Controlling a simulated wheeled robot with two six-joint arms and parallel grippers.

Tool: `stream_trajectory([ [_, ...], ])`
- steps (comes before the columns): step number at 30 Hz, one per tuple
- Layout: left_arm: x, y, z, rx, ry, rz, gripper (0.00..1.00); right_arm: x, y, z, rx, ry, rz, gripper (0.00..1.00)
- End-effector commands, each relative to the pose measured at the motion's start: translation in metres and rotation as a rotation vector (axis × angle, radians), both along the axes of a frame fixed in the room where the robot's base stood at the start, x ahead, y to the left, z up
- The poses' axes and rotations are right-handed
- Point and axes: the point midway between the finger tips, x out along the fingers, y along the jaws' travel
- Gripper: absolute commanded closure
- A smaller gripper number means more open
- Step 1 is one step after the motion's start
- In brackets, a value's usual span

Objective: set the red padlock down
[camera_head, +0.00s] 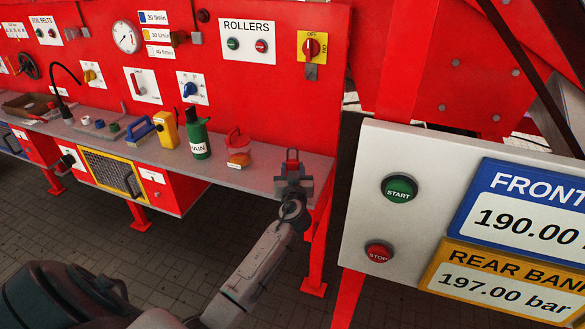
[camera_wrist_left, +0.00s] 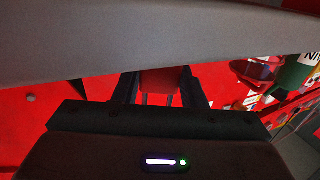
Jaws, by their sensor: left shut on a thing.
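My left gripper (camera_head: 292,178) is at the right end of the grey shelf (camera_head: 258,178), shut on the red padlock (camera_head: 291,157). In the left wrist view the padlock's red body (camera_wrist_left: 160,80) sits between the two dark fingers. The gripper hides part of the padlock and the shelf behind it. I cannot tell whether the padlock touches the shelf. My right gripper is not in view.
A red control panel (camera_head: 265,100) rises behind. A white start/stop panel (camera_head: 366,205) stands at the right.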

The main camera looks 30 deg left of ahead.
Motion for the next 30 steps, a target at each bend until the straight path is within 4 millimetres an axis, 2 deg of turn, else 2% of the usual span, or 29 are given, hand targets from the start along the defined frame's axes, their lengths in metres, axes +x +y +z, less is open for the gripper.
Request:
stream_trajectory([
  [8,0.000,0.000,-0.006,0.000,-0.001,0.000,0.87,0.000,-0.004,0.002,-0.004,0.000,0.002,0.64],
  [9,0.000,0.000,-0.006,-0.001,-0.001,0.000,0.55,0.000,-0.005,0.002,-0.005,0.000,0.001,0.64],
  [11,0.000,0.000,-0.006,-0.001,-0.001,0.000,0.43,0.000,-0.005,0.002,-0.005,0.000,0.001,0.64],
  [12,0.000,0.000,-0.006,-0.001,-0.001,0.000,0.41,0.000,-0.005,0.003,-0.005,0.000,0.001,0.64],
  [23,-0.005,-0.004,-0.008,-0.002,-0.001,-0.001,0.41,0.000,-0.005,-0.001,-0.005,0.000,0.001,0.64],
  [26,-0.016,-0.012,-0.009,-0.003,-0.002,-0.002,0.41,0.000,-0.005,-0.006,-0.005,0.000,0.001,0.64],
  [30,-0.039,-0.029,-0.011,-0.004,-0.003,-0.002,0.41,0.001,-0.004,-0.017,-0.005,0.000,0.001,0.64],
])
